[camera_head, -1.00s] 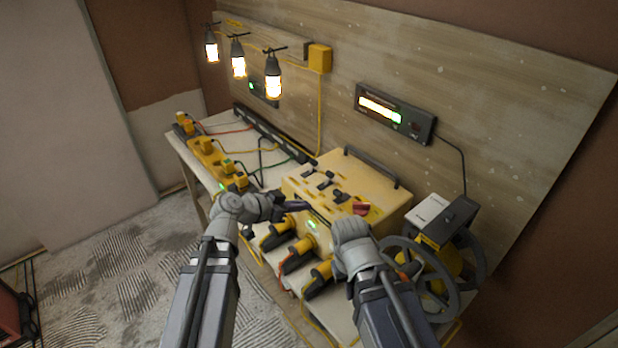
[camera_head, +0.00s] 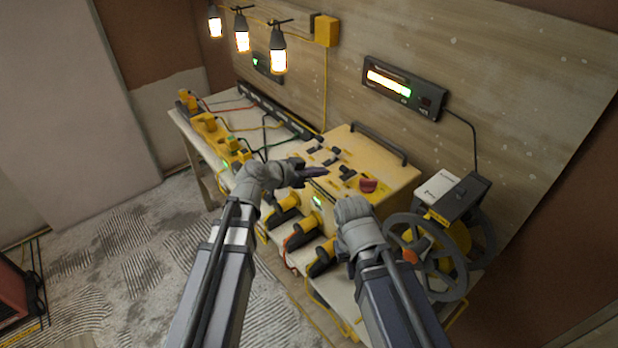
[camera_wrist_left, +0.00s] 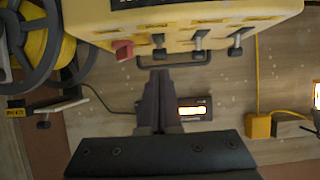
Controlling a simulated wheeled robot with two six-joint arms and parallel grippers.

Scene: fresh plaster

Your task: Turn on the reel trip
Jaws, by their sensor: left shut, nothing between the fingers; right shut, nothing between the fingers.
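The cable reel (camera_head: 481,235) with grey wheels and yellow drum stands at the right end of the bench; it also shows in the left wrist view (camera_wrist_left: 72,62). A dark box (camera_head: 461,197) tops it. My left gripper (camera_head: 314,172) is shut and empty, over the front of the yellow switch box (camera_head: 385,165), well left of the reel. My right gripper (camera_head: 352,207) is just left of the reel, before the box; its fingers are mostly hidden.
The yellow box carries black levers (camera_head: 330,158), a red knob (camera_head: 369,185) and a rear handle (camera_head: 378,143). Yellow plugs (camera_head: 303,231) line its front. A lit display (camera_head: 404,88) and three glowing lamps (camera_head: 278,53) are on the board. Open floor (camera_head: 110,240) lies left.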

